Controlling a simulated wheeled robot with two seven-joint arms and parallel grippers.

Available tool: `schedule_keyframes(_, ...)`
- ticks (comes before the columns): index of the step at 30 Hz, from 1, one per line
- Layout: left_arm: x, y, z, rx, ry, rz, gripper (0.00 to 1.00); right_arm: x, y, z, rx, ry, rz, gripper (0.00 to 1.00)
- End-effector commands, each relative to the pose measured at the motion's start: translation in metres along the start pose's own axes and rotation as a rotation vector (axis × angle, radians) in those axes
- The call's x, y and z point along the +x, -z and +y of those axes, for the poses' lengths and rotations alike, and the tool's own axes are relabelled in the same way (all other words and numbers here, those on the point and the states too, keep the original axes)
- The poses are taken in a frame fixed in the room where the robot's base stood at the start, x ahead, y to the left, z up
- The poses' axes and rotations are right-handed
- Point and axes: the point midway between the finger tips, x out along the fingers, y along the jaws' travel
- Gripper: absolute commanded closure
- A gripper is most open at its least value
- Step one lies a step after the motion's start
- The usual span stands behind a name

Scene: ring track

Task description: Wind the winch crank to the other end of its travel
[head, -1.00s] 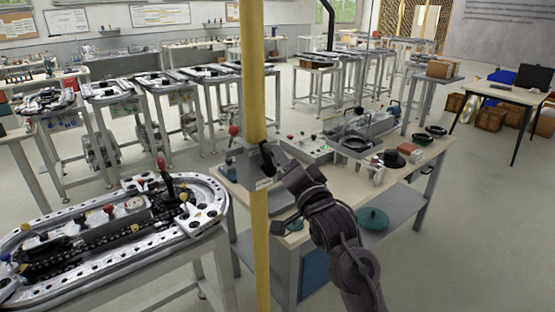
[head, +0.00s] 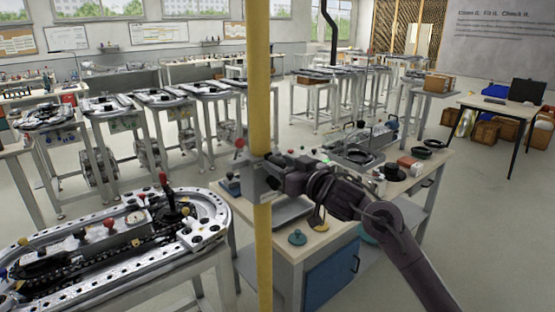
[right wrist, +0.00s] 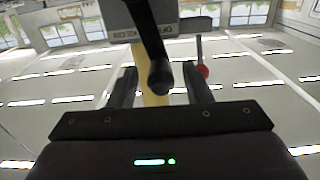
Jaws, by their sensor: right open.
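The winch is a grey box (head: 250,178) fixed to a yellow post (head: 260,85). A lever with a red ball (head: 239,143) stands up at its left side; the ball (right wrist: 202,71) also shows in the right wrist view. The black crank arm (right wrist: 146,30) comes down from the top of the right wrist view and ends in a round black grip (right wrist: 160,77). My right gripper (head: 277,172) is at the winch. Its open fingers (right wrist: 160,92) stand on either side of the grip, with gaps at both sides. In the head view my gripper hides most of the crank.
A ring track (head: 215,215) on a stand is at the front left. A workbench (head: 318,240) with several parts and a teal lidded piece (head: 297,237) stands behind my right arm. More track stands line the back. Open floor (head: 480,230) lies to the right.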

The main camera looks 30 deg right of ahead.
Motion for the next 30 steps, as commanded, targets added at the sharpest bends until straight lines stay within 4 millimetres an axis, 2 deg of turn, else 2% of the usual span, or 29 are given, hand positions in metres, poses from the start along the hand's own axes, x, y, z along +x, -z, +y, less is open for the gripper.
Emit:
schedule_keyframes(6, -0.005, 0.000, 0.000, 0.000, 0.000, -0.001, 0.55, 0.016, 0.001, 0.000, 0.000, 0.000, 0.000, 0.55)
schedule_keyframes(14, -0.005, 0.000, 0.000, 0.000, 0.000, -0.001, 0.55, 0.017, -0.001, 0.000, 0.000, 0.000, 0.000, 0.57)
schedule_keyframes(24, -0.005, -0.001, 0.000, 0.000, 0.000, -0.002, 0.55, 0.017, 0.000, 0.000, 0.001, 0.000, 0.000, 1.00)
schedule_keyframes(30, -0.005, -0.001, 0.000, 0.000, 0.000, -0.002, 0.55, 0.017, 0.000, 0.000, 0.003, -0.001, 0.000, 1.00)
